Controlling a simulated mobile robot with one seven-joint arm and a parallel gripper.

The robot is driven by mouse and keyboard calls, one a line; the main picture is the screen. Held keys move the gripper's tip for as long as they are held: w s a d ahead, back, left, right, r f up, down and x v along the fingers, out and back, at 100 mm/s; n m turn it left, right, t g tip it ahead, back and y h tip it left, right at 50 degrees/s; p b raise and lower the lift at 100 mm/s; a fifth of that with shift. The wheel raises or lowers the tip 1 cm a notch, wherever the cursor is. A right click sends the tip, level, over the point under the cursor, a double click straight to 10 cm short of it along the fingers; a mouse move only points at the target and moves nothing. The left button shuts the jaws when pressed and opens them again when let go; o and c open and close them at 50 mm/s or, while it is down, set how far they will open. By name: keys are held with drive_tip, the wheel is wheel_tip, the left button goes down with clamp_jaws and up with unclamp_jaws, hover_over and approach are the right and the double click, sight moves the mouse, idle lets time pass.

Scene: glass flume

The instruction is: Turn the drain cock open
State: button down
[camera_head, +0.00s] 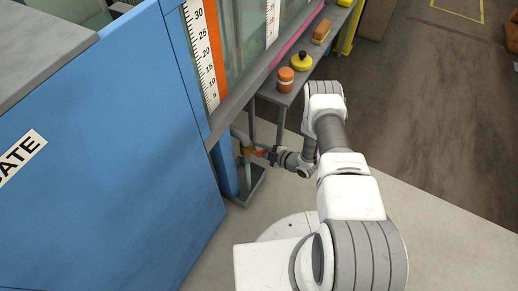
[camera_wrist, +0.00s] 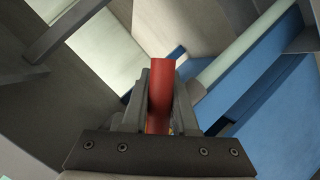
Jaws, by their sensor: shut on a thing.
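The drain cock (camera_head: 247,150) is a yellow-brass fitting on a grey pipe at the foot of the glass flume, just beside the blue panel. Its red lever (camera_head: 262,153) points right, toward my arm. My gripper (camera_head: 272,154) is at the lever from the right side. In the wrist view my gripper (camera_wrist: 159,105) is shut on the red lever (camera_wrist: 161,80), which stands between the two fingers. The cock's body is mostly hidden in the wrist view; only a small yellow bit shows low beside the lever.
A grey drain tray (camera_head: 247,187) lies on the floor under the cock. A shelf above my gripper holds an orange jar (camera_head: 286,79), a yellow round object (camera_head: 302,61) and an orange-brown block (camera_head: 321,32). The blue panel (camera_head: 130,140) is close on the left.

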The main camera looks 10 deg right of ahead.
drive_tip(key=shift+s, duration=0.1)
drive_tip(key=c, duration=0.7)
unclamp_jaws()
drive_tip(key=p+v, duration=0.5)
drive_tip(key=v, duration=1.2)
drive_tip(key=shift+d+r, duration=0.1)
drive_tip(key=shift+d, duration=0.05)
